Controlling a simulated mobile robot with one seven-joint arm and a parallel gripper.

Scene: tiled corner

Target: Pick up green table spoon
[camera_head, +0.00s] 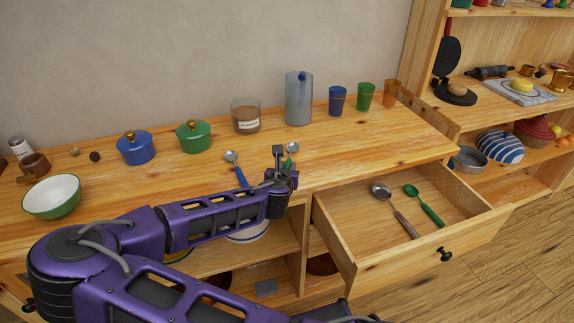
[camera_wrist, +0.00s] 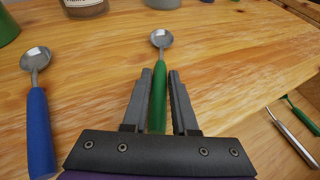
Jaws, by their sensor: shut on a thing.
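A green-handled spoon (camera_wrist: 158,98) with a metal bowl lies between the fingers of my gripper (camera_wrist: 160,74) in the wrist view. My gripper is shut on its green handle, with the bowl pointing away past the fingertips. In the head view my gripper (camera_head: 279,163) is at the counter's front edge, and the spoon's bowl (camera_head: 291,147) shows just beyond it. The rest of its handle is hidden by my gripper. I cannot tell whether the spoon still touches the counter. Another green-handled spoon (camera_head: 424,205) lies in the open drawer.
A blue-handled spoon (camera_head: 236,168) lies on the counter just left of my gripper. The open drawer (camera_head: 350,239) juts out at the right, with a grey-handled spoon (camera_head: 394,209) inside. Pots, a jar (camera_head: 245,115), a tall glass (camera_head: 299,98) and cups stand along the back.

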